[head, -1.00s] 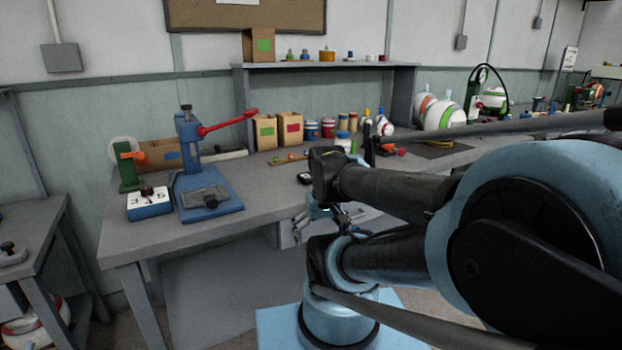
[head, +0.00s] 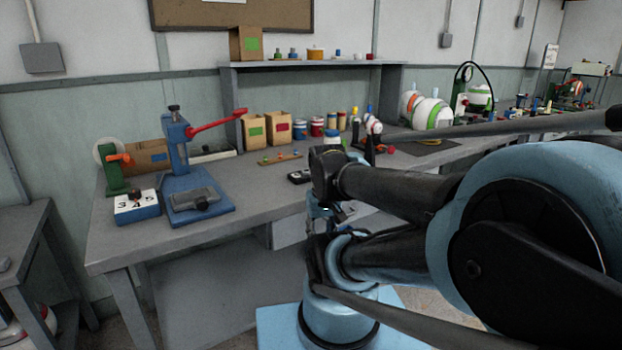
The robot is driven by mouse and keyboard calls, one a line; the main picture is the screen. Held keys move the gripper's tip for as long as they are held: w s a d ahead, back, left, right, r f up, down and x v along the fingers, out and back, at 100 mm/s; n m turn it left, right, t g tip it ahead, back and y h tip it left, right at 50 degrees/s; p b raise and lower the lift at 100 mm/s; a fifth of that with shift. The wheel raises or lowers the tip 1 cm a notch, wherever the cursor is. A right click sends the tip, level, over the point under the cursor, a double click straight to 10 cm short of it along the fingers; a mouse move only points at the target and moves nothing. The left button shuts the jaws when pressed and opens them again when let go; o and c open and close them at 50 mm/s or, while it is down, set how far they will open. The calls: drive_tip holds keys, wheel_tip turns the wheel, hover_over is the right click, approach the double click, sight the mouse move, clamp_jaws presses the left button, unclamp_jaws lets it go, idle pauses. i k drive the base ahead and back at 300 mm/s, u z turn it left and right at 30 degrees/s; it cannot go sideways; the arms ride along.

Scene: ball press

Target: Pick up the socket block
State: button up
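No part is marked as the socket block, so I cannot tell for sure which one it is. A grey block (head: 194,197) with a dark knob sits on the blue base of the lever press (head: 187,158), on the left part of the bench. Left of it stands a blue block with a white numbered top (head: 137,207) and a dark knob. My gripper (head: 336,212) is mostly hidden behind my arm at the bench's front edge, well right of the press. Its fingers are too small and covered to read. I see nothing held in it.
The grey bench (head: 250,195) is bare between the press and a small black item (head: 300,176). Two cardboard boxes (head: 279,127), several tins and balls stand at the back under a shelf (head: 310,64). A green reel stand (head: 114,168) is at the left end.

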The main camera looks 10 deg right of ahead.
sight(303, 176)
drive_tip(key=z, duration=1.2)
drive_tip(key=k, duration=1.65)
drive_tip(key=u, duration=0.75)
drive_tip(key=i, duration=1)
drive_tip(key=z, duration=0.05)
